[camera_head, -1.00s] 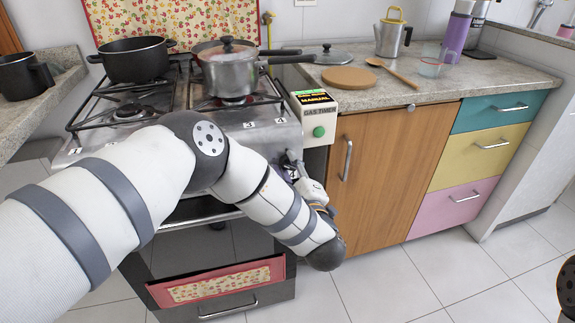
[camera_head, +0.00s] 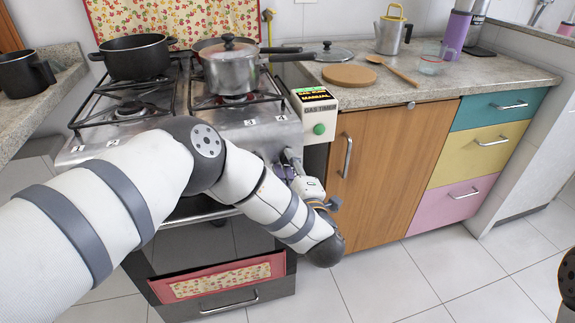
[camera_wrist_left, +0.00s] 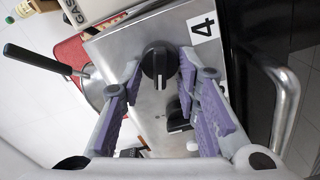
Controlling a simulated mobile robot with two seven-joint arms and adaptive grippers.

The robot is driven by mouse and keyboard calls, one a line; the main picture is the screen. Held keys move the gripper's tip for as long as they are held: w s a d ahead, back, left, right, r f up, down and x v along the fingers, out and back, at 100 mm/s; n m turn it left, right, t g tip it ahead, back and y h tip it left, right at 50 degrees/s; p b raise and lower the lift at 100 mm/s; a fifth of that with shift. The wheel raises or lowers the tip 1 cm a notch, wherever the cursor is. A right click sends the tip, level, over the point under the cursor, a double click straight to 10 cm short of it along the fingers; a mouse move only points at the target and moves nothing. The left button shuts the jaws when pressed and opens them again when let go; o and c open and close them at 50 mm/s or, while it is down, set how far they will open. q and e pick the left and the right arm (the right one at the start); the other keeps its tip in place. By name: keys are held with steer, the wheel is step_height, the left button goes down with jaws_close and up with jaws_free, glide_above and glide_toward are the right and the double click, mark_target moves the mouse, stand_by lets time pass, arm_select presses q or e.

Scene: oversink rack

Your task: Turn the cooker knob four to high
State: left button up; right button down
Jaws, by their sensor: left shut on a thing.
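Cooker knob four is the black round knob (camera_wrist_left: 158,64) beside the "4" label in the left wrist view. Its raised grip bar runs along the picture's vertical. My left gripper (camera_head: 291,172) is at the right end of the cooker front (camera_head: 250,136) in the head view. Its two purple-padded fingers are on either side of knob four and shut on it. In the head view, my left arm and gripper hide the knob. My right gripper is not in view.
Another black knob (camera_wrist_left: 178,112) sits close by, between the fingers in the wrist view. A silver pot (camera_head: 229,72) and a black pot (camera_head: 135,58) stand on the cooker. A gas timer box (camera_head: 317,115) is right of the cooker. A metal handle bar (camera_wrist_left: 286,105) is near the gripper.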

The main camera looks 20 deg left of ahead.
arm_select(q)
steer(key=o, duration=1.1)
steer(key=v, duration=1.2)
